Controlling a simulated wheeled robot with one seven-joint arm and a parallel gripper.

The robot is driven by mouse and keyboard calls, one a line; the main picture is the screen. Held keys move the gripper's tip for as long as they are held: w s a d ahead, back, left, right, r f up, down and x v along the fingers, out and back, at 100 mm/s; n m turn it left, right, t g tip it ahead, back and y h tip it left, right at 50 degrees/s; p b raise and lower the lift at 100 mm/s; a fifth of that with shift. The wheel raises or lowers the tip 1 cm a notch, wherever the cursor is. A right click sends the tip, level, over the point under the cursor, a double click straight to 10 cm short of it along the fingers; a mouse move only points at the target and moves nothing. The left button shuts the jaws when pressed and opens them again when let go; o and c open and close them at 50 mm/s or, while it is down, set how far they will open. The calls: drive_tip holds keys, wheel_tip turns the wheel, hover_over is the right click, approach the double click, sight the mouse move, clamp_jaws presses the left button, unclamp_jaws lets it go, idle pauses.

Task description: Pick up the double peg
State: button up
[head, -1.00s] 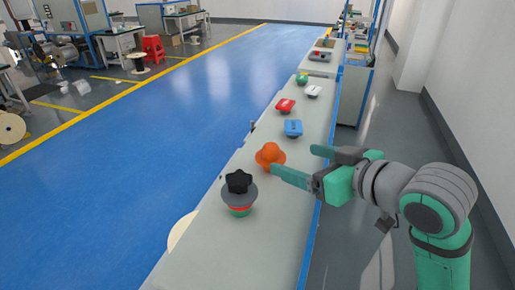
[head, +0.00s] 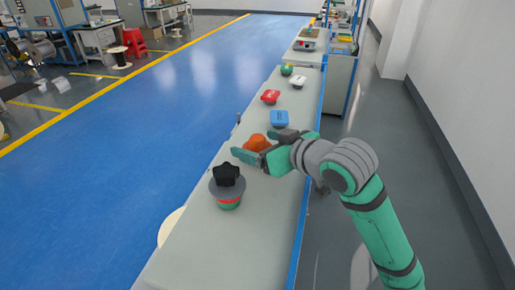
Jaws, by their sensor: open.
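An orange knobbed piece (head: 254,141) sits on the long grey bench, partly hidden by my gripper. My gripper (head: 252,143) is open, with one finger on the near side of the orange piece and one on its far side. Whether the fingers touch it I cannot tell. Nearer stands a stacked piece (head: 228,186) with a black lobed top, a grey disc and a red and green base. I cannot tell for sure which piece is the double peg.
Beyond the orange piece on the bench (head: 190,245) are a blue block (head: 279,118), a red piece (head: 270,97), a white piece (head: 298,82) and a green piece (head: 286,70). The blue floor is open to the left. A wall runs along the right.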

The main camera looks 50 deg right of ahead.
drive_tip(key=c, duration=1.1)
drive_tip(key=shift+r, duration=0.15)
